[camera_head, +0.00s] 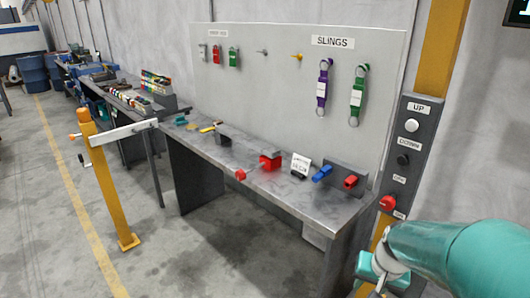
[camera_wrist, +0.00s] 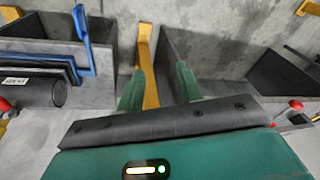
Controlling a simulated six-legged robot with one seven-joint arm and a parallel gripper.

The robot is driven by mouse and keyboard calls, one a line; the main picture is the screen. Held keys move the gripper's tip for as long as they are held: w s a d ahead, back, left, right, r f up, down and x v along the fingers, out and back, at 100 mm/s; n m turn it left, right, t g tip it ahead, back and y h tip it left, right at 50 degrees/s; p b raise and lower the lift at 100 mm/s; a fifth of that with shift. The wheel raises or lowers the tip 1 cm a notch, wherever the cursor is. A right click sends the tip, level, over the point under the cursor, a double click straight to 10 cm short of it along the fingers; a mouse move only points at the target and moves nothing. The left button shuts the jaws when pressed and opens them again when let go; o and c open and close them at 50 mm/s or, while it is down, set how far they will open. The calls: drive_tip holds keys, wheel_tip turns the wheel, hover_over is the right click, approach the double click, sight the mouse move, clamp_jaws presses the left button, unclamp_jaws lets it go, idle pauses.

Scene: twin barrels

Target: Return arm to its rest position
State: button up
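My teal arm comes in at the lower right of the head view, in front of the bench's right end and below the button panel. My gripper (camera_wrist: 158,85) shows in the wrist view as two green fingers standing apart, with nothing held between them. A yellow bar (camera_wrist: 149,75) appears in the gap, seemingly beyond the fingertips; its distance is unclear. In the head view I cannot make out the fingers.
A metal workbench (camera_head: 215,150) with red and blue items stands before a board with slings (camera_head: 322,88). A button panel (camera_head: 406,150) is near my arm. A yellow post (camera_head: 106,190) stands left; floor is open there. Dark bins (camera_wrist: 110,40) flank my gripper.

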drive_tip(key=s+a+r+n+t, duration=0.3)
drive_tip(key=s+a+r, duration=0.7)
drive_tip(key=r, duration=0.4)
drive_tip(key=shift+a+n, duration=0.9)
drive_tip(key=shift+d, duration=0.1)
